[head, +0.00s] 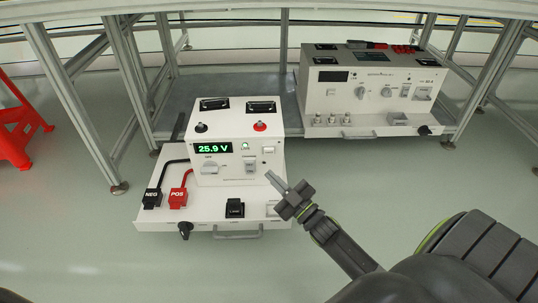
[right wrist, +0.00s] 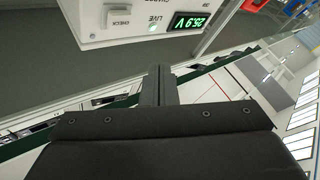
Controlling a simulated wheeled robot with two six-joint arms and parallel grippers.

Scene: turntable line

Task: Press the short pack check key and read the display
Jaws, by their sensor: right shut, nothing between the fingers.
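The white pack unit stands on a low pull-out tray (head: 160,223). Its display (head: 213,149) is lit green and reads 25.9 V; it also shows in the right wrist view (right wrist: 188,22). A green LIVE lamp (head: 245,146) glows beside it. The check key (head: 268,150) is a pale rectangle at the panel's right; in the right wrist view the key (right wrist: 124,18) has CHECK printed on it. My right gripper (head: 273,179) is shut and empty, in front of the panel and below the key, apart from it. My left gripper is out of view.
Black NEG (head: 152,198) and red POS (head: 178,197) connectors with cables sit on the tray's left. A black block (head: 235,208) is near its front. A second, larger white unit (head: 365,95) stands behind right. Metal frame legs flank both units.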

